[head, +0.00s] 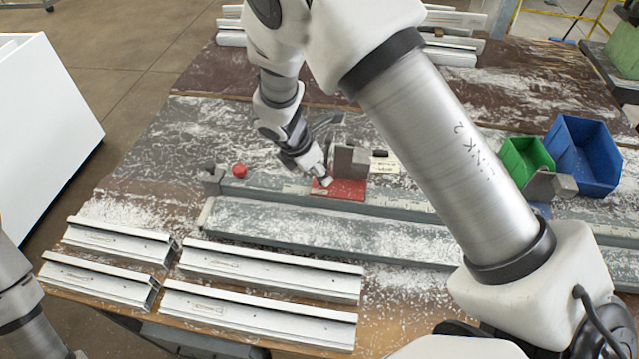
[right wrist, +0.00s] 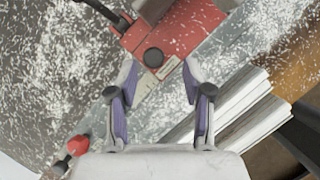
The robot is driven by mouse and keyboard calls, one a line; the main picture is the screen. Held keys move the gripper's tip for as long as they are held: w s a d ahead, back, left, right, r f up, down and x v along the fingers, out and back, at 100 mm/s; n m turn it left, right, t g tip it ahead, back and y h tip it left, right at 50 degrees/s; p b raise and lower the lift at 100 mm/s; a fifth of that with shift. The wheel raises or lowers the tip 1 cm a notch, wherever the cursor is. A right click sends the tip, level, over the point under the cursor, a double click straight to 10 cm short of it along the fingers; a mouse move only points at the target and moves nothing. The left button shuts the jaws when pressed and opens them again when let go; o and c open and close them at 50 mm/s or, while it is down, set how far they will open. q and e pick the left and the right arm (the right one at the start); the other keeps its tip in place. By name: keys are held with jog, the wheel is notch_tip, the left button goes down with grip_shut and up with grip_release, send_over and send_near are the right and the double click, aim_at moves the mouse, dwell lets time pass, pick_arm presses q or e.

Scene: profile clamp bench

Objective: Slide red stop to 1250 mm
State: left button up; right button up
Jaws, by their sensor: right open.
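The red stop (head: 345,192) is a red plate with a grey upright block, sitting on the long grey rail (head: 270,188). In the right wrist view the red stop (right wrist: 188,35) is at the top, with a black knob (right wrist: 153,58) near its edge. My right gripper (head: 323,180) is above the left end of the red stop. In its wrist view my right gripper (right wrist: 161,72) is open, and the knob shows between its fingertips; whether they touch it I cannot tell. A pale scale strip (right wrist: 150,82) runs along the rail, its numbers unreadable. My left gripper is out of view.
A red ball knob (head: 240,170) is at the rail's left end. Another grey stop block (head: 548,184) stands at the right, beside green (head: 525,155) and blue (head: 583,155) bins. Several white profiles (head: 270,270) lie in front. White chips cover the bench.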

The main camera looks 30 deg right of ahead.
aim_at(340, 188)
jog(key=f, duration=0.1)
jog(key=w+f+b, duration=0.1)
jog(key=d+f, duration=0.1)
jog(key=shift+w+d+f+b, duration=0.1)
jog(key=shift+w+f+b, duration=0.1)
jog(key=shift+w+b, duration=0.1)
jog(key=shift+s+r, duration=0.4)
jog(key=shift+r, duration=0.05)
jog(key=shift+s, duration=0.1)
jog(key=c, duration=0.9)
jog(key=shift+f, duration=0.1)
grip_shut()
jog(key=shift+p, duration=0.5)
jog(key=shift+a, duration=0.2)
jog(key=o, duration=0.7)
grip_release()
jog(key=shift+o, duration=1)
jog(key=shift+w, duration=0.2)
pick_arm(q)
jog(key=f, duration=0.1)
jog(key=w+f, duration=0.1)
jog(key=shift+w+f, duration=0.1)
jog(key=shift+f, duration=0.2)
pick_arm(e)
jog(key=shift+w+d+f, duration=0.1)
